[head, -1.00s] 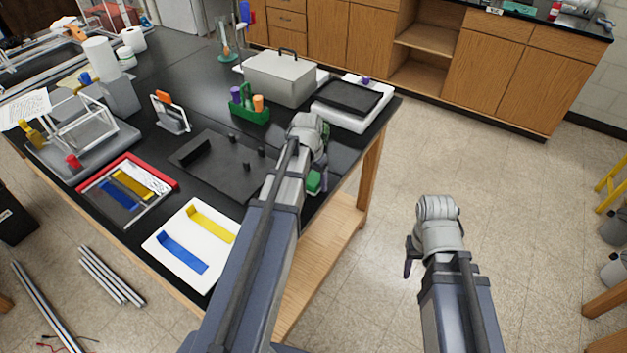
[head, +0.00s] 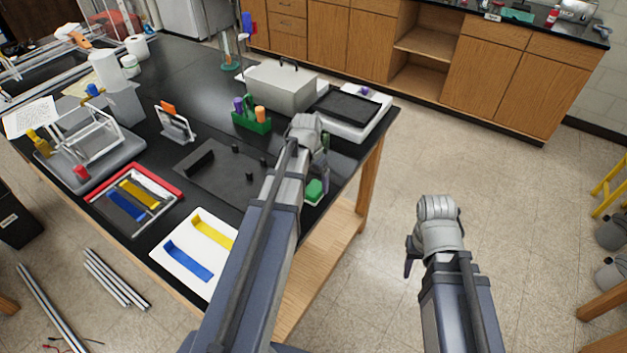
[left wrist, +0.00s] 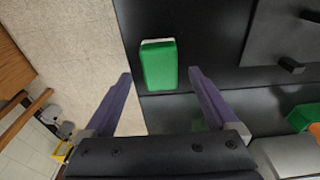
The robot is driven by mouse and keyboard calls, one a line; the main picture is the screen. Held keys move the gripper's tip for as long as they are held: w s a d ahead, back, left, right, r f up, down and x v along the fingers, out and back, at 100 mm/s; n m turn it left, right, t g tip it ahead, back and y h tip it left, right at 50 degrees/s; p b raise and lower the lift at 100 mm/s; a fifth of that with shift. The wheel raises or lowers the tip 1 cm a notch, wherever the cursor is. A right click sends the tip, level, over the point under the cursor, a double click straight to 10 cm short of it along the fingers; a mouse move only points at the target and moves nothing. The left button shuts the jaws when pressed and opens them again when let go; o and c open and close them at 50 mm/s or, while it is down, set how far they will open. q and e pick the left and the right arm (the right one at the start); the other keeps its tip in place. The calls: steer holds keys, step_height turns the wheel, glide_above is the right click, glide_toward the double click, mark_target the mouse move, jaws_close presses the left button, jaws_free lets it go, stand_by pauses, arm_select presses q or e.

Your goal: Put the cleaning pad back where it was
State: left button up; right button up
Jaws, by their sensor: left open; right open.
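The cleaning pad, a green block with a white underside (head: 315,191), lies on the black table near its right edge. In the left wrist view the pad (left wrist: 159,66) lies just beyond the fingertips, roughly in line with the gap between them. My left gripper (head: 322,158) is over the table edge by the pad; its purple fingers (left wrist: 161,78) are spread, with nothing between them. In the head view my arm and wrist partly cover it. My right gripper (head: 409,264) is out over the floor, empty; only part of its fingers shows.
A dark plate with small pegs (head: 222,172) lies left of the pad. A green caddy (head: 251,122), a grey case (head: 281,86) and a white tray with a black top (head: 350,108) stand behind. A white mat with coloured strips (head: 198,240) lies in front.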

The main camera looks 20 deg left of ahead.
mark_target(312, 192)
arm_select(q)
step_height(312, 192, up, 7)
steer(key=s+p, duration=0.1)
steer(key=p, duration=0.5)
steer(key=shift+r, duration=0.2)
steer(key=s+d+m, duration=0.1)
steer(key=s+d, duration=0.6)
steer(key=d, duration=0.4)
steer(key=s+d+m+g+y, duration=0.1)
steer(key=s+d, duration=0.6)
steer(key=d, duration=0.4)
steer(key=shift+s+d+g, duration=0.3)
steer(key=shift+s+d, duration=0.05)
steer(key=shift+d, duration=0.05)
